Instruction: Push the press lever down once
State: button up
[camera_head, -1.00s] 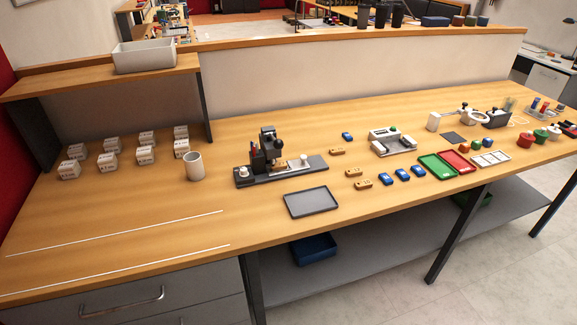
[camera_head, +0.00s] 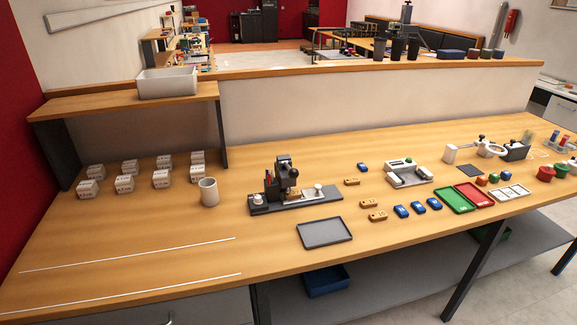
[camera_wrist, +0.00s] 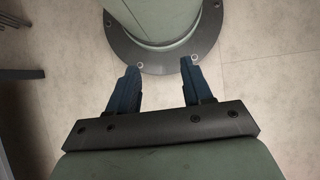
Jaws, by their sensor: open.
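The press (camera_head: 284,172) is a small black machine on a long dark base plate (camera_head: 324,197), near the middle of the workbench in the head view. A light knob (camera_head: 318,188) stands at the base's right end and another (camera_head: 258,200) at its left end. I cannot tell for certain which part is the lever. A brown piece (camera_head: 292,195) sits low at the press. My gripper (camera_wrist: 158,66) shows only in the wrist view. Its two blue fingers are apart with nothing between them, over pale floor and a round dark base flange of mine, away from the press.
A grey tray (camera_head: 325,247) lies in front of the press. A white cup (camera_head: 208,191) and several white boxes (camera_head: 161,179) stand left. Brown and blue pieces, a white device (camera_head: 408,174), and green (camera_head: 455,200) and red trays lie right. The front-left bench is mostly clear.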

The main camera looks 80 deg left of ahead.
grip_shut()
dwell(1.4)
